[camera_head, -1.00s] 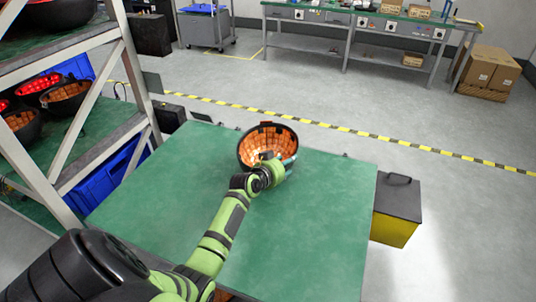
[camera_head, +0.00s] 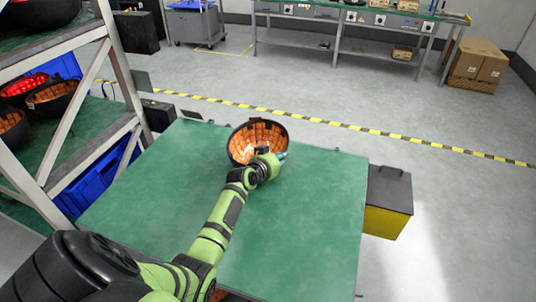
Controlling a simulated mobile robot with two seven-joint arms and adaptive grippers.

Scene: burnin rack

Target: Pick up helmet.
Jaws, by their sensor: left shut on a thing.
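The helmet (camera_head: 258,134) is a dark bowl shape with an orange padded inside that faces up toward me. It is at the far edge of the green table (camera_head: 290,220). My left gripper (camera_head: 274,158) is at the helmet's near right rim and is shut on it. The fingertips are small and partly hidden by the wrist. I cannot tell whether the helmet touches the table. My right gripper is not in view.
A metal rack (camera_head: 118,62) at the left holds several more helmets (camera_head: 54,96) and blue bins (camera_head: 108,182). A yellow box with a dark lid (camera_head: 388,200) stands right of the table. Most of the tabletop is clear. A workbench (camera_head: 340,50) stands far back.

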